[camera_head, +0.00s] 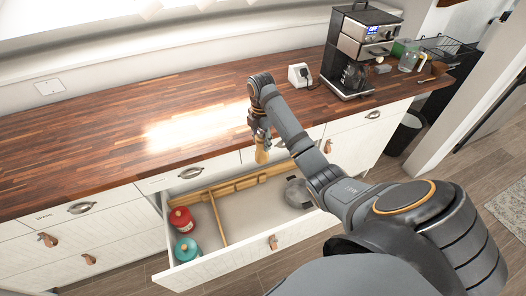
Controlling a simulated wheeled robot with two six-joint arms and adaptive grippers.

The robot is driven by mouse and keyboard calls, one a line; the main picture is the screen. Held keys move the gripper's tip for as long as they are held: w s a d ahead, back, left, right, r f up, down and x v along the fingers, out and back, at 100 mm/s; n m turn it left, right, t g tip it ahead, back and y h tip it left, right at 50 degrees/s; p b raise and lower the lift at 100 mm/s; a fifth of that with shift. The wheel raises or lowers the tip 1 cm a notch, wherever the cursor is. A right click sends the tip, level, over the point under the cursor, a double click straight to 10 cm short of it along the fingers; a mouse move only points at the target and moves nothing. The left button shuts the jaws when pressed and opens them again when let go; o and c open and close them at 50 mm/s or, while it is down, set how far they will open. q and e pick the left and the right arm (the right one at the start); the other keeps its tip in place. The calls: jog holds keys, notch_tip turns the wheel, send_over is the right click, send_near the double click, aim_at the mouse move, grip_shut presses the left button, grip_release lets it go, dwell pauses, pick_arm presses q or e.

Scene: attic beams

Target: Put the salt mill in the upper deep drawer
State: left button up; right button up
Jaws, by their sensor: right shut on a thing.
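My right gripper (261,132) is shut on the salt mill (262,153), a small light-wood piece that hangs below the fingers. The fingers hide its top. The mill is in front of the counter edge, over the back part of an open drawer (240,257) in the picture; its exact height above the drawer is hard to tell. The drawer is pulled out, with a white front and a leather pull. My left gripper is not in view.
In the drawer, a red canister (182,221) and a teal canister (187,250) stand left of a wooden divider (218,218). A grey round pot (297,193) is at the right. The middle floor is clear. A coffee machine (362,50) stands on the wooden counter (120,130).

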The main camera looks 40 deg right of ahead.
pick_arm(q)
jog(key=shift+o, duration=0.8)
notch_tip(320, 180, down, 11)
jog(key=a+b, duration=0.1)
jog(key=b, duration=0.7)
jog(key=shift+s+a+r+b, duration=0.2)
jog(key=shift+b, duration=0.1)
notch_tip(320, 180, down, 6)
jog(key=b, duration=0.6)
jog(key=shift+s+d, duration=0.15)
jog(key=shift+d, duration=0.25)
pick_arm(e)
jog(key=s+a+f, duration=0.2)
jog(key=s+f, duration=0.1)
jog(key=f, duration=1)
jog(key=s+a+f, duration=0.3)
jog(key=f, duration=1)
jog(key=s+a+f, duration=0.2)
jog(key=a+f, duration=0.1)
jog(key=f, duration=1)
jog(key=shift+s+n, duration=0.3)
jog(key=shift+s, duration=0.1)
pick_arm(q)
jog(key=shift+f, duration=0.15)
pick_arm(e)
jog(key=shift+f, duration=0.15)
jog(key=o, duration=1.3)
jog(key=shift+o, duration=0.2)
